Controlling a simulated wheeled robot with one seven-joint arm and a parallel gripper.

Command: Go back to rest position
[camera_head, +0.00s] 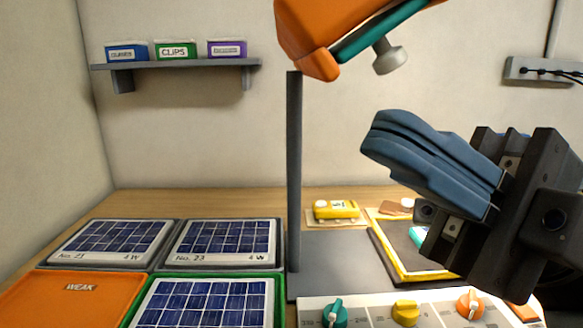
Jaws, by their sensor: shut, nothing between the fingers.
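My gripper (385,136) is at the right of the view, raised above the bench and pointing to the left. Its blue fingers are pressed together with nothing between them. Its dark body reaches to the right edge of the picture and hides part of the yellow-framed tray (388,258) behind it. The gripper is apart from the things on the bench.
An orange lamp head (318,25) hangs above on a dark post (294,170), left of my gripper. A knobbed control panel (375,310) is in front. A shelf (175,64) holds small boxes.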

